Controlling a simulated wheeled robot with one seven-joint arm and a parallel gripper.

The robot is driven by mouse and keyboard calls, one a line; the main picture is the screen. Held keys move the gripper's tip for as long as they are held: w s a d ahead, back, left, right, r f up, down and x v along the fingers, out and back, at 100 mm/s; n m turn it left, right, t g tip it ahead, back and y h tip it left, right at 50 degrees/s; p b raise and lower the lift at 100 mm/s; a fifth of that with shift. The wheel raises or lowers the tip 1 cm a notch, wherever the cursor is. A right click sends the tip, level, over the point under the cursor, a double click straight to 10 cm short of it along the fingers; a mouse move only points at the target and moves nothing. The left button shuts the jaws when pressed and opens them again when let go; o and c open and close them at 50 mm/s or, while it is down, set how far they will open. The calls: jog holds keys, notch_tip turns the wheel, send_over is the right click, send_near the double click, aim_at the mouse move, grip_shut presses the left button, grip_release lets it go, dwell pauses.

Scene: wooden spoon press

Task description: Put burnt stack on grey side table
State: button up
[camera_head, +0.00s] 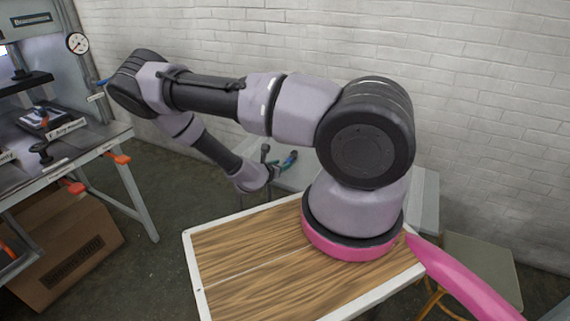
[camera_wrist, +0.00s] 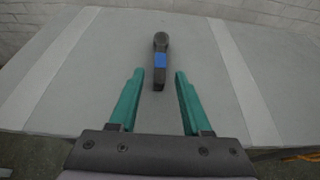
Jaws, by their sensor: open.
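My gripper (camera_wrist: 157,88) has teal fingers spread apart and empty, over a grey table top. It also shows small in the head view (camera_head: 289,160), beyond the wooden top. A dark upright object with a blue band (camera_wrist: 160,60) stands on the table just beyond and between the fingertips, not touched by them. The grey side table (camera_head: 291,179) is partly hidden by my arm; its top also fills much of the wrist view (camera_wrist: 105,55). A dark stack with a white labelled front (camera_head: 50,122) lies on the workbench at left; I cannot tell whether it is burnt.
A workbench (camera_head: 108,133) with a press and a gauge (camera_head: 77,42) stands at left, with orange clamps on its edge. A cardboard box (camera_head: 70,250) is below it. A grey-green stool (camera_head: 483,262) stands at right. A white brick wall is behind.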

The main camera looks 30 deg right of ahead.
jog(key=v, duration=0.8)
jog(key=w+a+r+m+g+y, duration=0.3)
jog(key=a+r+m+y, duration=0.3)
jog(key=a+r+m, duration=0.4)
jog(key=a+r+m+y, duration=0.2)
jog(key=r+m+y, duration=0.15)
jog(key=r, duration=0.55)
jog(key=a+r+m+y, duration=0.25)
jog(key=r+m, duration=0.25)
jog(key=r, duration=0.4)
jog(key=s+d+r+m+y, duration=0.25)
jog(key=s+r+m, duration=0.35)
jog(key=r, duration=0.9)
jog(key=s+d+r+m+t+h, duration=0.1)
jog(key=s+r, duration=0.3)
jog(key=s, duration=0.4)
jog(key=s+d+r+m, duration=0.4)
jog(key=s, duration=0.3)
jog(key=shift+s+d+t+h, duration=0.35)
jog(key=shift+t, duration=0.05)
